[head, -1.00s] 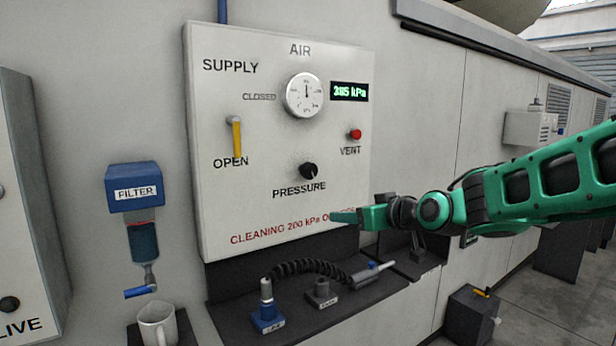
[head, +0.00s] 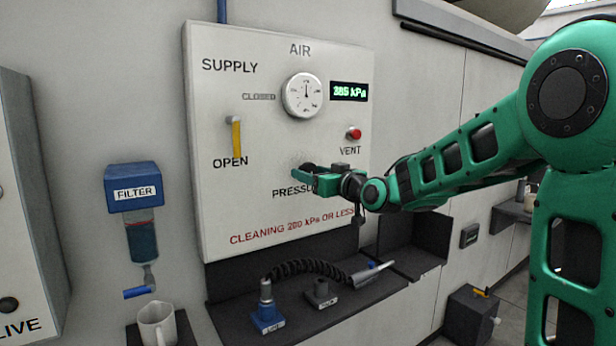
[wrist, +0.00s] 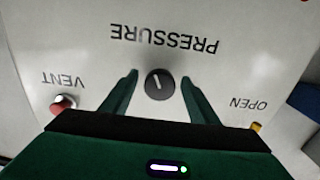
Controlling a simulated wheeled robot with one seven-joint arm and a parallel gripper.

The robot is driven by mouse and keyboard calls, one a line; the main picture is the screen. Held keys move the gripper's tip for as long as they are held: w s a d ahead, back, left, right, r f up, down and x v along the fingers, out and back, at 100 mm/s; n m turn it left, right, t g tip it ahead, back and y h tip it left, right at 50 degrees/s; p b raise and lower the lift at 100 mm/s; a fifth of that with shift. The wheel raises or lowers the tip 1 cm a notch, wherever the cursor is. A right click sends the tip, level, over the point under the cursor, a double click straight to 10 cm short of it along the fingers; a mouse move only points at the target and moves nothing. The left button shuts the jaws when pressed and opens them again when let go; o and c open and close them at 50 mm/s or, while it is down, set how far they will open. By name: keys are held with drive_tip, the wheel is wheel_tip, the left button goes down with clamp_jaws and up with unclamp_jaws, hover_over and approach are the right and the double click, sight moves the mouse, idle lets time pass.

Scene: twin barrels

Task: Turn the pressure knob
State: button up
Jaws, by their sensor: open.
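The black pressure knob (wrist: 160,84) is on the white air panel (head: 225,200), under the gauge. In the wrist view it sits between the two green fingers of my gripper (wrist: 160,77), with a gap on each side; its white mark points almost straight up, slightly left. In the head view my gripper (head: 302,178) is at the knob's spot, and it covers part of the knob and of the PRESSURE label. The jaws are open. I cannot tell how deep the fingertips reach around the knob.
A round gauge (head: 304,95) and a green digital display (head: 349,91) are above. The red vent button (head: 354,133) is up and right, the yellow supply lever (head: 236,137) left. A shelf with a black hose (head: 310,267) is below. The panel face around the knob is clear.

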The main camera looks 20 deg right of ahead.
drive_tip(key=shift+x, duration=0.8)
drive_tip(key=shift+c, duration=0.6)
drive_tip(key=c, duration=0.9)
